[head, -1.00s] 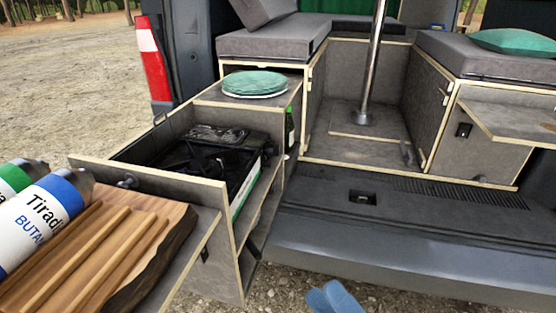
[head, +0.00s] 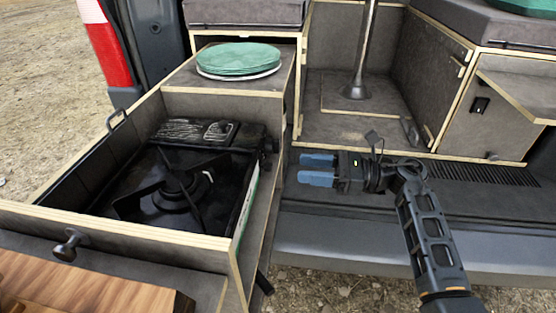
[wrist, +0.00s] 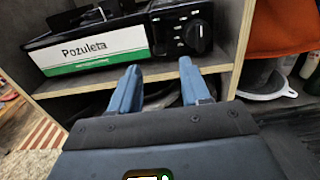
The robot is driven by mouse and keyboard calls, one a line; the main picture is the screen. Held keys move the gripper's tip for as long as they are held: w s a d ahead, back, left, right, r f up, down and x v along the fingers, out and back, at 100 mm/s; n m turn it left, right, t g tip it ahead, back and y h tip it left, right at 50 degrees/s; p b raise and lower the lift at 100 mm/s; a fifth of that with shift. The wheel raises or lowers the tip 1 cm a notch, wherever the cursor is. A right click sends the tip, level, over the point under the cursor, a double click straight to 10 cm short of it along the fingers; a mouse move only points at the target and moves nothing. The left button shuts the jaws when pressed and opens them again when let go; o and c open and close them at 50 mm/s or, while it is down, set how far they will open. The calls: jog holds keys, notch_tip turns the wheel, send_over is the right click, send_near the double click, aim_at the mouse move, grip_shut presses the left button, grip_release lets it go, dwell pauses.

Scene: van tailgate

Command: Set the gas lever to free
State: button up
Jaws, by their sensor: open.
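The black camping stove (head: 180,190) sits in the pulled-out drawer at left in the head view. Its front panel shows in the wrist view, with a white and green "Pozuleta" label (wrist: 92,47) and a black control panel (wrist: 172,38). A round black knob (wrist: 194,34) is on that panel. The gas lever cannot be made out clearly; the panel is dark and small. My gripper (head: 303,169) is open and empty, to the right of the stove and pointing left towards its side. In the wrist view its fingertips (wrist: 158,67) are below the panel, apart from it.
A wooden shelf edge (wrist: 140,77) runs below the stove panel. A cutting board (head: 85,285) is at the front left. The van floor at right is open.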

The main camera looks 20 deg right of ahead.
aim_at(272, 165)
jog(key=x, duration=0.7)
jog(key=shift+p, duration=0.45)
jog(key=shift+a, duration=0.15)
grip_shut()
